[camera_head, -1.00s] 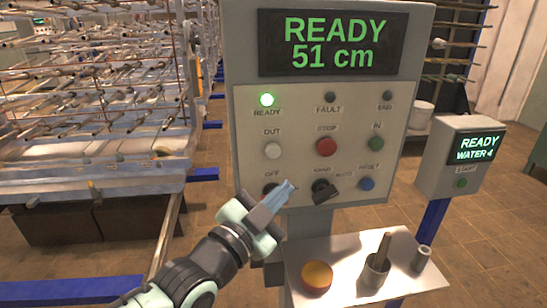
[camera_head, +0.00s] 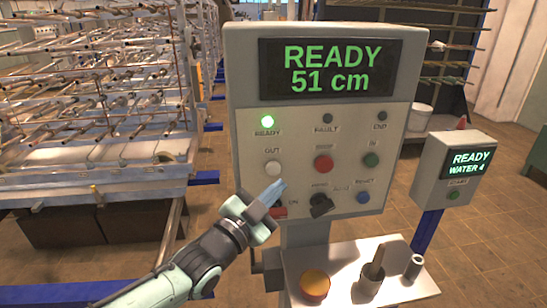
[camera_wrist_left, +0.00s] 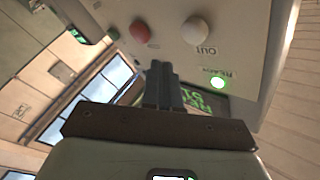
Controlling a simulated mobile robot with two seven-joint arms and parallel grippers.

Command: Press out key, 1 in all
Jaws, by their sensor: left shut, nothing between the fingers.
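The OUT key (camera_head: 273,168) is a round white button on the left of the grey control panel (camera_head: 300,137), under the lit green READY lamp (camera_head: 267,121). My left gripper (camera_head: 276,190) is shut and empty, its fingertips just below the OUT key in the head view. They look apart from it. In the left wrist view the OUT key (camera_wrist_left: 195,30) is beyond the shut fingers (camera_wrist_left: 163,85), up and to the right of them. The display (camera_head: 331,69) reads READY 51 cm. My right gripper is not in view.
The red STOP button (camera_head: 323,163), green IN button (camera_head: 371,160), black selector (camera_head: 321,205) and blue RESET button (camera_head: 363,197) are close by. A second box (camera_head: 447,165) stands right. Racks fill the left.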

